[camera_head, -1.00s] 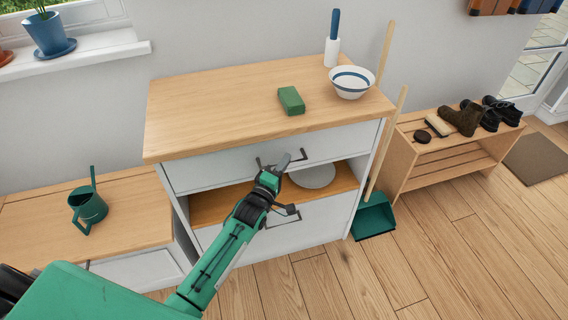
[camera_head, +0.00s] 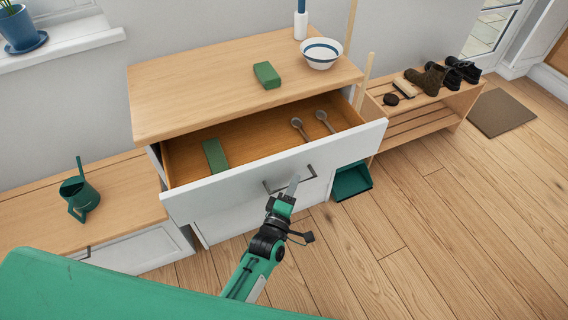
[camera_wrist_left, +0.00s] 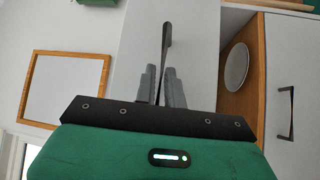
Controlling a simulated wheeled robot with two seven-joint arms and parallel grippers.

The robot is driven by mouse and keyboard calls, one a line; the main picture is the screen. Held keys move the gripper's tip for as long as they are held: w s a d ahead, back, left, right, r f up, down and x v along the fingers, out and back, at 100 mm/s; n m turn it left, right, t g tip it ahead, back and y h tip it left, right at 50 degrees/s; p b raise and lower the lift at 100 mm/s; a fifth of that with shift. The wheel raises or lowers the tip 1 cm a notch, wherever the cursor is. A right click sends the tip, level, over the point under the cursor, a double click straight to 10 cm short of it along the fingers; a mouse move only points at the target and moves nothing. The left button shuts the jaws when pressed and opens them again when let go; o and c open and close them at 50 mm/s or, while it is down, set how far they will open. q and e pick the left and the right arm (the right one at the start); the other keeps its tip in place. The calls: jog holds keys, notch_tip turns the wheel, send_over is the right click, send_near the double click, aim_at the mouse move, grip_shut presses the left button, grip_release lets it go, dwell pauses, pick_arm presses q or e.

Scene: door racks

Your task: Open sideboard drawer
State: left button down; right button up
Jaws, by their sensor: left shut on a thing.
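The sideboard (camera_head: 160,98) has a wooden top and white fronts. Its upper drawer (camera_head: 225,192) stands well out, with its inside in view. A green block (camera_head: 215,155) and two spoon-like things (camera_head: 310,124) lie in the drawer. My left gripper (camera_head: 291,188) is at the dark drawer handle (camera_head: 272,188), shut on it. In the left wrist view the handle (camera_wrist_left: 166,42) runs between the two grey fingers (camera_wrist_left: 162,88). That view also shows the open shelf with a white plate (camera_wrist_left: 237,66) and the lower front's handle (camera_wrist_left: 287,112). My right gripper is out of view.
A green block (camera_head: 267,75), a striped bowl (camera_head: 322,53) and a blue-and-white object (camera_head: 300,22) stand on the sideboard. A green watering can (camera_head: 79,194) is at the left, a shoe rack (camera_head: 420,112) at the right.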

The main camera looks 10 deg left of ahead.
pick_arm(q)
jog(key=s+d+p, duration=0.1)
jog(key=s+d, duration=0.3)
jog(key=s, duration=0.2)
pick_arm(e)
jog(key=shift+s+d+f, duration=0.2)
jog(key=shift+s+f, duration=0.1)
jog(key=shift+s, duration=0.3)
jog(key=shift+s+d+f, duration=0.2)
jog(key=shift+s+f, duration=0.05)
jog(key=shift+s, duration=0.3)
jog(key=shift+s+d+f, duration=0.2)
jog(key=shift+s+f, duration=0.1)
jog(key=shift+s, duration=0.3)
pick_arm(q)
jog(key=c, duration=1.5)
grip_release()
jog(key=b+v, duration=0.1)
jog(key=v, duration=1.2)
jog(key=shift+s+a+f+b, duration=0.1)
jog(key=shift+s+b, duration=0.2)
jog(key=shift+s, duration=0.1)
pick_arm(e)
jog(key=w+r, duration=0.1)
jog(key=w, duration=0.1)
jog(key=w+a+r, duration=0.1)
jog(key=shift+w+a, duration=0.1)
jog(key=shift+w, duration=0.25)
